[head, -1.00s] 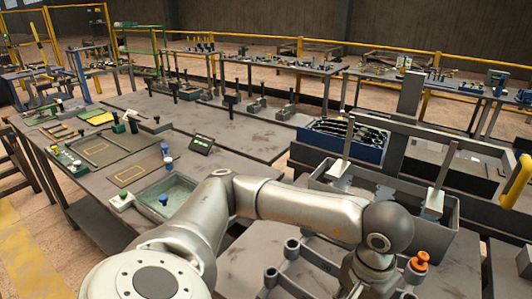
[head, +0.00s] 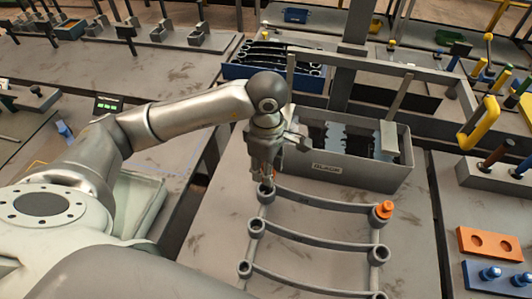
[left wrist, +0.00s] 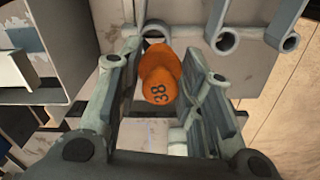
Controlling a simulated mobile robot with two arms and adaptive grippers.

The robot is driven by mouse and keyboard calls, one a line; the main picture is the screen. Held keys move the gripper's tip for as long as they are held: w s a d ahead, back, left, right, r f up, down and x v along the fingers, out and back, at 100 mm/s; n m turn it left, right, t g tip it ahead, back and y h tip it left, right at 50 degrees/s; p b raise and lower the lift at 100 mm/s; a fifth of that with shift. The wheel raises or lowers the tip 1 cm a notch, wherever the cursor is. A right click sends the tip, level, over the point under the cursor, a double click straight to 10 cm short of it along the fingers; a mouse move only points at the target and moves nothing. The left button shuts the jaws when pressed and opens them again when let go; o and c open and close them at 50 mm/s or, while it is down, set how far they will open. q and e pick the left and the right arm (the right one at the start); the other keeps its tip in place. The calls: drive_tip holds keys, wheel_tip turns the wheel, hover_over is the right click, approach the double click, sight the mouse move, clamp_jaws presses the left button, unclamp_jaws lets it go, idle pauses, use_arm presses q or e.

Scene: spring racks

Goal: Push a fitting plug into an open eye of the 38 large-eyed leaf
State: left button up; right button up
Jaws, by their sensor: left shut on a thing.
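Several grey leaves with round eyes lie on the table in the head view; the farthest leaf (head: 320,199) has an orange plug (head: 383,210) in its right eye. My left gripper (head: 265,180) points down at that leaf's left eye (head: 265,192). In the left wrist view, my left gripper (left wrist: 165,100) is shut on an orange plug marked 38 (left wrist: 160,78). A leaf eye (left wrist: 155,32) shows just beyond this plug; I cannot tell whether they touch. The held plug is mostly hidden in the head view. My right gripper is out of view.
A grey bin (head: 328,170) stands close behind the farthest leaf. A blue bin of dark leaves (head: 235,71) is farther back. At right are an orange block with two holes (head: 492,243) and a blue block with blue plugs (head: 500,290).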

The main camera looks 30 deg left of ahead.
use_arm(q)
drive_tip(key=shift+w+a+r+n, duration=0.1)
drive_tip(key=shift+r+n, duration=0.15)
drive_tip(key=shift+n, duration=0.55)
drive_tip(key=shift+w+a+n+p, duration=0.1)
drive_tip(key=shift+w+n+p, duration=0.05)
drive_tip(key=shift+n+p, duration=0.3)
drive_tip(key=shift+w+a+f+n, duration=0.15)
drive_tip(key=shift+n, duration=0.2)
drive_tip(key=shift+f+b, duration=0.25)
drive_tip(key=shift+b, duration=0.45)
drive_tip(key=shift+f+b, duration=0.75)
wheel_tip(320, 180, down, 3)
drive_tip(key=b, duration=0.3)
drive_tip(key=shift+f, duration=0.15)
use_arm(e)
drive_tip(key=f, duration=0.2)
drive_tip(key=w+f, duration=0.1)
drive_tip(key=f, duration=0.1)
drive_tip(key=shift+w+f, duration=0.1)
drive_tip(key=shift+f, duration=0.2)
use_arm(q)
drive_tip(key=shift+b, duration=1.15)
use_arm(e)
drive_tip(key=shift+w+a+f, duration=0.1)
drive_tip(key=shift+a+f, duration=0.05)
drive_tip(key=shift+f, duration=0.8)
